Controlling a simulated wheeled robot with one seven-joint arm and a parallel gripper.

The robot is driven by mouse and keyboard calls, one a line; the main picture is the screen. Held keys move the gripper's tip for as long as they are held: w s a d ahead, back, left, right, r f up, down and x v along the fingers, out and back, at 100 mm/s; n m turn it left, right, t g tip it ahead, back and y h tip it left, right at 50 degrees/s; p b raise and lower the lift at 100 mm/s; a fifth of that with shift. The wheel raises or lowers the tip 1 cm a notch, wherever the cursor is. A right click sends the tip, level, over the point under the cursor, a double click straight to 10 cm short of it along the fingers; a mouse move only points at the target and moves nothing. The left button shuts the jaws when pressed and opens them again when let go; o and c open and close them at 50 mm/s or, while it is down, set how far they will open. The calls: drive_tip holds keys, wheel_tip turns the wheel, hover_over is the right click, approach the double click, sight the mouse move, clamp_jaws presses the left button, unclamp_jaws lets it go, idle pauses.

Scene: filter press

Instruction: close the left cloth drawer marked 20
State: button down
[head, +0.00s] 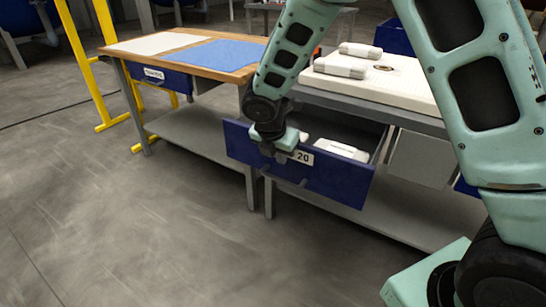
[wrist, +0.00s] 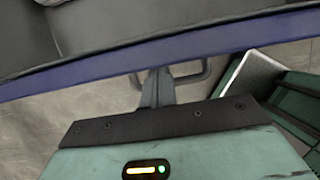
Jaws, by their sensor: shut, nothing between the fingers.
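The blue drawer marked 20 (head: 335,181) stands pulled out under the bench top in the head view, with white folded cloth (head: 343,149) inside it. My gripper (head: 270,150) is at the outer side of its front panel, left of the number label. In the wrist view the drawer's blue front (wrist: 90,66) crosses the picture, and its grey handle (wrist: 207,72) sticks out toward me. My gripper also shows there (wrist: 157,80), shut and empty, with its fingertips close to the panel beside the handle. I cannot tell whether they touch it.
A wooden-topped table (head: 190,40) with a blue sheet (head: 208,55) and another blue drawer (head: 162,78) stands to the left. White packages (head: 340,66) lie on the bench top. Yellow rails (head: 85,65) stand at far left. The floor in front is clear.

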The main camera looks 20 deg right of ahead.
drive_tip(key=w+d+p, duration=0.4)
drive_tip(key=d, duration=0.2)
drive_tip(key=w+d+p, duration=0.4)
drive_tip(key=d, duration=0.2)
drive_tip(key=w+d+p, duration=0.4)
drive_tip(key=w+d, duration=0.1)
drive_tip(key=d, duration=0.1)
drive_tip(key=shift+d+r, duration=0.1)
